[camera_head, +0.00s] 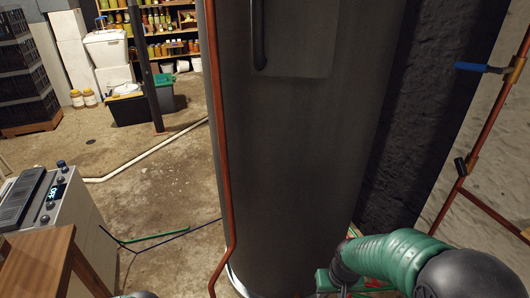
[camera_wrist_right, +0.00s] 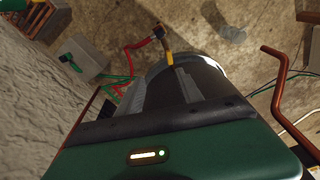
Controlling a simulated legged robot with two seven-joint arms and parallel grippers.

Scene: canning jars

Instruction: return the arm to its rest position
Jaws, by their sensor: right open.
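My right arm (camera_head: 400,256), with its green ribbed sleeve, comes in at the lower right of the head view, in front of the wall and beside the tall dark tank (camera_head: 295,150). In the right wrist view my right gripper (camera_wrist_right: 161,90) is open, its two grey fingers apart. I see nothing held between them. The rounded end of the dark tank shows just beyond the fingers. My left gripper is not in view.
A copper pipe (camera_head: 217,150) runs down the tank's left side. More copper pipe with a blue-handled valve (camera_head: 484,67) is on the right wall. A panel with knobs (camera_head: 40,200) stands left. The concrete floor (camera_head: 165,190) between is mostly clear, with thin hoses.

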